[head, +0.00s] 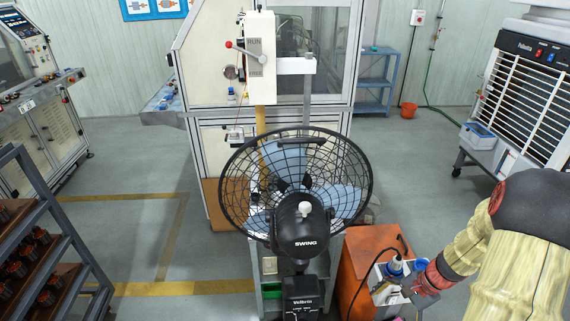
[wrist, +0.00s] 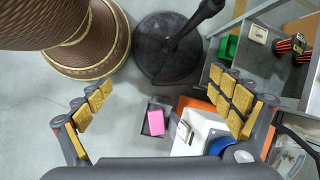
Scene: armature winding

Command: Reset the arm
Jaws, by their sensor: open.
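My gripper (head: 424,282) shows at the lower right of the head view, beside the orange cabinet (head: 368,247) and close to a white container with bottles (head: 384,292). In the wrist view my gripper (wrist: 160,108) has its yellow-padded fingers wide apart, with nothing held between them. Beyond the fingers, lower down, are a pink block (wrist: 183,131) by a dark tray (wrist: 153,122) and a white box (wrist: 205,130). My arm reaches in from the right edge of the head view. In that view the fingers are small and partly hidden.
A large black fan (head: 300,215) stands in the middle; its round base (wrist: 160,48) shows in the wrist view. Behind it is a winding machine (head: 262,60). A cooler (head: 525,90) stands right, a rack of armatures (head: 55,245) left. Open floor (head: 130,230) lies left of the fan.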

